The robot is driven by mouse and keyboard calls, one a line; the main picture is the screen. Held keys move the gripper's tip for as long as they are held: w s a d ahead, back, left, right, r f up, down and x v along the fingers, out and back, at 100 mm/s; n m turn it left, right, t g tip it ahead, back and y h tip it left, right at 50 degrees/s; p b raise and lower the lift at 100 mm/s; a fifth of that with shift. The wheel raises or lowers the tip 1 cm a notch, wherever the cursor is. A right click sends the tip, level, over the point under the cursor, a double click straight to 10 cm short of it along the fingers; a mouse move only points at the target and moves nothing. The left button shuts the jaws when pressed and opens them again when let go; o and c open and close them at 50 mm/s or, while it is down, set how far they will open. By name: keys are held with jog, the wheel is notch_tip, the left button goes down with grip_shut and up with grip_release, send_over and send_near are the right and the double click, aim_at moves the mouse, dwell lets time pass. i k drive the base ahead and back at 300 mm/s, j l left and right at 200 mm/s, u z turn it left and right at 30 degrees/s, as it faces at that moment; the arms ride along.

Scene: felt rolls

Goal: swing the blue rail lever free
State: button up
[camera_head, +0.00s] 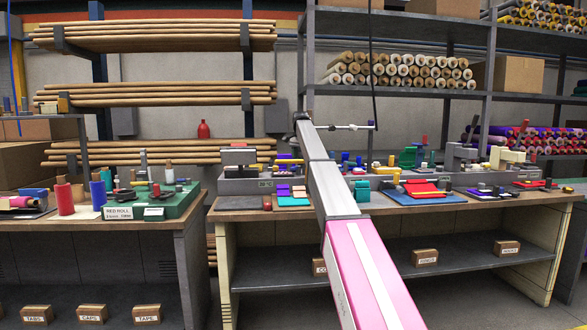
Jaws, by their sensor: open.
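My arm reaches up from the bottom, pink then grey, to a dark joint above the middle bench. A thin pale end piece, which looks like my gripper (373,126), points right from there. It is small and holds nothing that I can make out. It is open, in the air above the bench and in front of the back wall. Small blue upright pieces (345,158) stand on the bench just right of my arm. I cannot tell whether one of them is the blue rail lever. My arm hides part of the bench top.
A grey fixture (240,184) and teal blocks (293,201) stand left of my arm. A blue mat (440,199) with red pieces lies right. The left bench holds a green tray (180,203) and a red roll (65,198). A dark cable (371,70) hangs near my gripper.

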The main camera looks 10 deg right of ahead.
aim_at(298, 168)
jog(key=i, duration=1)
